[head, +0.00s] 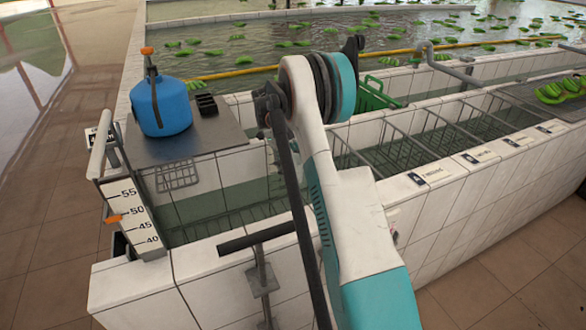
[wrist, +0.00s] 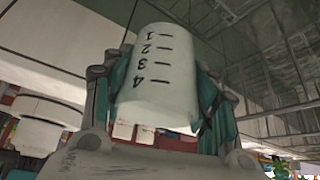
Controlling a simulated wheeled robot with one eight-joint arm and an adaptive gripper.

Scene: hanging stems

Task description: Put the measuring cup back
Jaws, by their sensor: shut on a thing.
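The measuring cup (wrist: 158,60) is a white cylinder with dark marks and the numbers 1 to 4, which appear upside down in the wrist view. My gripper (wrist: 160,98) is shut on it, with teal and grey fingers on its left and right sides. In the head view my own arm fills the middle, and I cannot make out the cup or the fingertips there.
A blue jug (head: 160,107) with an orange cap stands on a grey plate (head: 222,134) on the tiled tank. A scale board (head: 132,215) with an orange marker is at left. Thin rails cross the trough (head: 420,138). Green fruit (head: 560,90) lies at right. The left floor is clear.

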